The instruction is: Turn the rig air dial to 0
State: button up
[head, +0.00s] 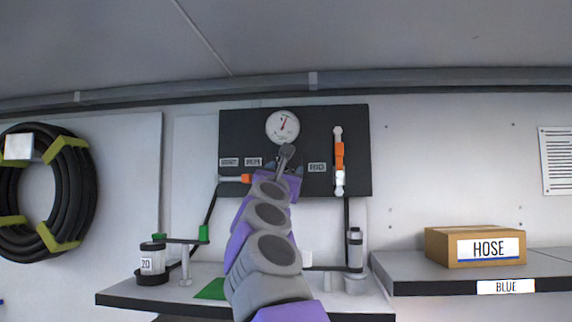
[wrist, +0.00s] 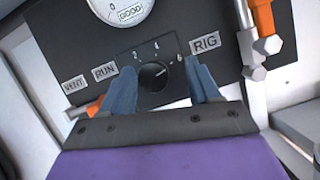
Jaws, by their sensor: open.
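The rig air dial (wrist: 153,77) is a round black knob on the black panel, with 2, 4 and 6 marked around its upper side. A faint light mark on the knob seems to point up and right; the exact setting is unclear, and I cannot see a 0 on this dial's scale. My gripper (wrist: 163,72) is open, its blue fingers on either side of the knob in the wrist view. I cannot tell whether they touch it. In the head view my arm covers the dial.
A white gauge (head: 283,127) is above the dial on the panel (head: 235,130). An orange-handled valve (head: 339,155) stands at the right, and another orange handle (wrist: 88,109) is close to the left finger. A shelf (head: 120,297) with a jar (head: 152,260) is below.

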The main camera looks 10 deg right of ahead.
jog(key=w, duration=0.1)
jog(key=w+a, duration=0.1)
jog(key=w, duration=0.1)
jog(key=shift+a+f, duration=0.25)
jog(key=shift+f, duration=0.1)
jog(key=shift+s+d+r, duration=0.1)
jog(key=shift+s+d, duration=0.15)
jog(key=shift+d, duration=0.6)
jog(key=shift+c, duration=0.7)
jog(key=shift+d, duration=0.15)
jog(key=shift+c, duration=0.6)
jog(key=shift+w+a, duration=0.1)
jog(key=shift+a, duration=0.55)
jog(key=c, duration=0.5)
jog(key=shift+a, duration=0.1)
jog(key=shift+c, duration=0.5)
jog(key=shift+d, duration=0.25)
jog(key=shift+c, duration=0.9)
